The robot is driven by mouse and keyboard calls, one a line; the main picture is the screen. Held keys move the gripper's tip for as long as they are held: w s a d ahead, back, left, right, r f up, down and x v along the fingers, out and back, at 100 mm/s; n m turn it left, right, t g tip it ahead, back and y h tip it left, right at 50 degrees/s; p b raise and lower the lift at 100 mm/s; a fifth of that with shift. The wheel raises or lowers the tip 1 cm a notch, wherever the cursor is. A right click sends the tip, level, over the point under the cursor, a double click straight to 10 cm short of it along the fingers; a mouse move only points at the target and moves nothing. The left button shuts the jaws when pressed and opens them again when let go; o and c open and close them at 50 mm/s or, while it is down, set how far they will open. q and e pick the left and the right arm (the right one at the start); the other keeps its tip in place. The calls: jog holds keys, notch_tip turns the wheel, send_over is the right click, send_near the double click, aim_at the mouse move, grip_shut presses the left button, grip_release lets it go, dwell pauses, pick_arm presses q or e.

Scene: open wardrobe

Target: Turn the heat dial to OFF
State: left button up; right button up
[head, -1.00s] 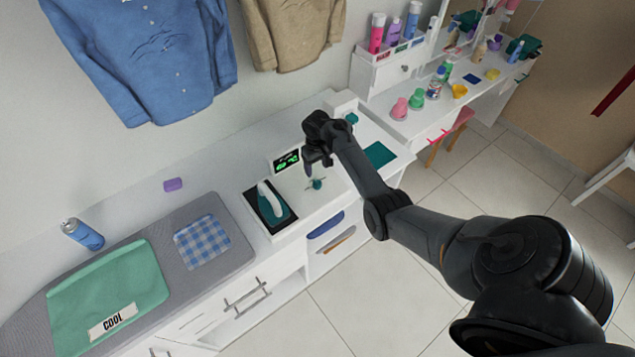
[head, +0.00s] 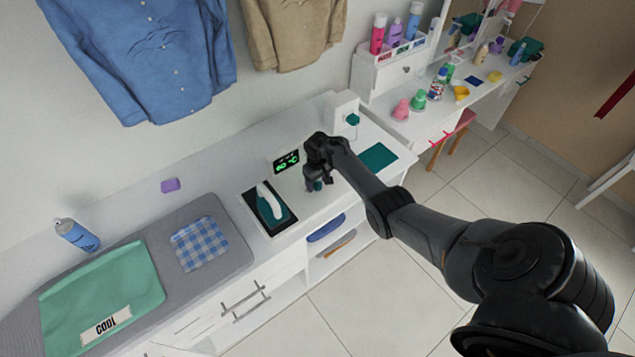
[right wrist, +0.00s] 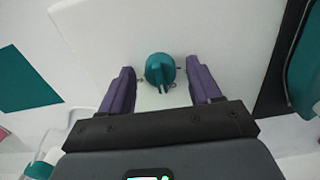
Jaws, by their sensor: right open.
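The heat dial is a teal knob (right wrist: 160,70) on a white surface, with a raised ridge across it, in the right wrist view. In the head view the dial (head: 317,186) shows only in part, below my right gripper (head: 319,178). My right gripper (right wrist: 162,88) is open, with one purple finger on each side of the dial. A gap shows between each finger and the knob, so I cannot see contact. The dark display (head: 286,162) with green marks stands behind the dial. My left gripper is not in view.
A white iron (head: 269,201) rests on a dark pad left of the dial. A teal mat (head: 377,157) lies to the right. The ironing board (head: 228,259) holds a green cloth (head: 100,295) and a checked cloth (head: 199,243).

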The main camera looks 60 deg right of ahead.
jog(key=c, duration=1)
jog(key=shift+c, duration=0.2)
jog(key=shift+n, duration=0.3)
jog(key=shift+r+n+p, duration=0.1)
jog(key=shift+n+p, duration=0.3)
jog(key=shift+n, duration=0.6)
jog(key=n, duration=0.8)
jog(key=shift+n+b, duration=0.55)
jog(key=shift+n, duration=1.25)
